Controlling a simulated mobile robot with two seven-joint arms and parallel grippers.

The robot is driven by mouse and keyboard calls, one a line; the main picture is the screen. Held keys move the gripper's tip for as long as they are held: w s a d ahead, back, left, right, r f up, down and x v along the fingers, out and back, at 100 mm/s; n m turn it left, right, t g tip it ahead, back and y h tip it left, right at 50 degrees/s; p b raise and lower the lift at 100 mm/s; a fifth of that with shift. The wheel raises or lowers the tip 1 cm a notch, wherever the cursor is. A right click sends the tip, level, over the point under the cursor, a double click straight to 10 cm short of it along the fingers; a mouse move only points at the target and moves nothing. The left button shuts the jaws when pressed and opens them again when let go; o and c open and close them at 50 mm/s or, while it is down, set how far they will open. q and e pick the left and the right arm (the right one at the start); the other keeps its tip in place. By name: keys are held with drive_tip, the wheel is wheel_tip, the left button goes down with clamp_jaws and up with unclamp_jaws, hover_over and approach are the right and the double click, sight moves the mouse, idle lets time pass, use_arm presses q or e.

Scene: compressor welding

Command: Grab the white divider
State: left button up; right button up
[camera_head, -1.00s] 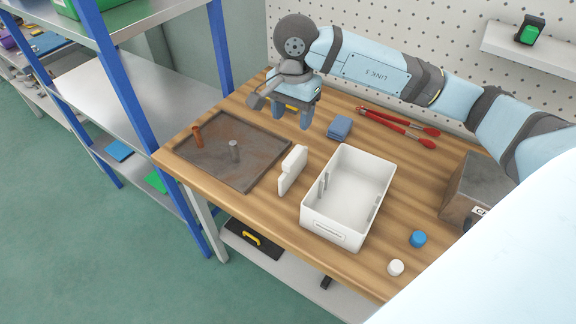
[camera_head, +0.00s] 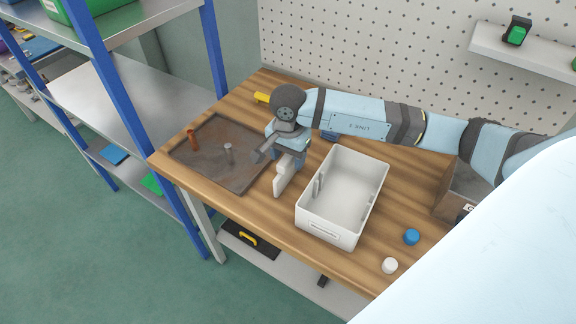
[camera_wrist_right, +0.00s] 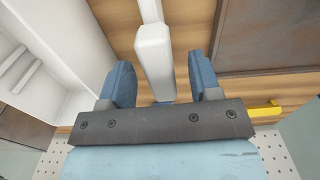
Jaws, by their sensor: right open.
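The white divider (camera_head: 284,175) stands on edge on the wooden table, between the brown tray and the white box. My right gripper (camera_head: 287,157) is over the divider's far end and hides part of it in the head view. In the right wrist view the divider (camera_wrist_right: 154,58) reaches in between the two blue fingers of the open right gripper (camera_wrist_right: 161,78). Gaps show on both sides, so the fingers are not closed on it. My left gripper is not in view.
The white box (camera_head: 329,239) stands close right of the divider. The brown tray (camera_head: 205,166) with two upright pegs is on the left. A blue cap (camera_head: 411,237) and a white cap (camera_head: 390,265) lie front right. A yellow-handled thing (camera_head: 262,98) lies behind the gripper.

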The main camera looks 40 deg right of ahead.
drive_tip(key=shift+f, duration=0.25)
drive_tip(key=c, duration=1)
drive_tip(key=shift+r, duration=0.1)
